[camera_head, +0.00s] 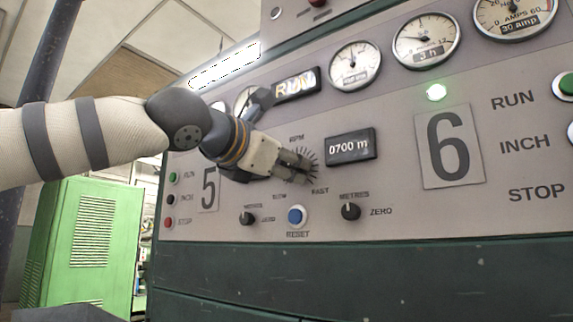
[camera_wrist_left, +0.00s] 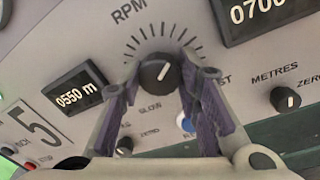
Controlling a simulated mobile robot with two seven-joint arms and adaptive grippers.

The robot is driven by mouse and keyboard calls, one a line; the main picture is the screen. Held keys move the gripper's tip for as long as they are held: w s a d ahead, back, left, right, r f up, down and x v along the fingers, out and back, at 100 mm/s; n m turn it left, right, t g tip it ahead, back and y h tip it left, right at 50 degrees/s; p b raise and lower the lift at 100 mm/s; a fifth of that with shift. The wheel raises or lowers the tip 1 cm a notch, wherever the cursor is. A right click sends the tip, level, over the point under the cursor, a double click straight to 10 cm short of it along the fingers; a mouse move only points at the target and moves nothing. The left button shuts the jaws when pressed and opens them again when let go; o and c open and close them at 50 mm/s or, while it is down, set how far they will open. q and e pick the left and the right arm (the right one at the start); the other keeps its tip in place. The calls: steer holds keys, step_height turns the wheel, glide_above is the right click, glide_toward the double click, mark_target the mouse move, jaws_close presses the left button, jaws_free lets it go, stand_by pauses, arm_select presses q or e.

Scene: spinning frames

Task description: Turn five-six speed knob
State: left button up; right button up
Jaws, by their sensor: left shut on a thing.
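The five-six speed knob (camera_wrist_left: 156,74) is a round black knob with a white pointer line, ringed by tick marks, with RPM printed above it and SLOW below. In the left wrist view the pointer is tilted to the upper right. My left gripper (camera_head: 296,165) is at the control panel over the knob, which it hides in the head view. Its two purple-grey fingers (camera_wrist_left: 163,80) are closed on the knob from both sides. My right gripper is not in view.
Two small METRES knobs (camera_head: 247,218) (camera_head: 351,211) and a blue reset button (camera_head: 296,215) sit just below. A display reading 0700 m (camera_head: 350,147) is to the right. A large 6 plate (camera_head: 450,146) and a row of gauges (camera_head: 355,65) are farther off.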

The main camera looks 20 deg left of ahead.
arm_select(q)
steer(key=shift+m, duration=0.5)
steer(key=o, duration=1.1)
steer(key=shift+o, duration=0.2)
steer(key=shift+s, duration=0.1)
steer(key=v, duration=1.2)
steer(key=shift+f, duration=0.1)
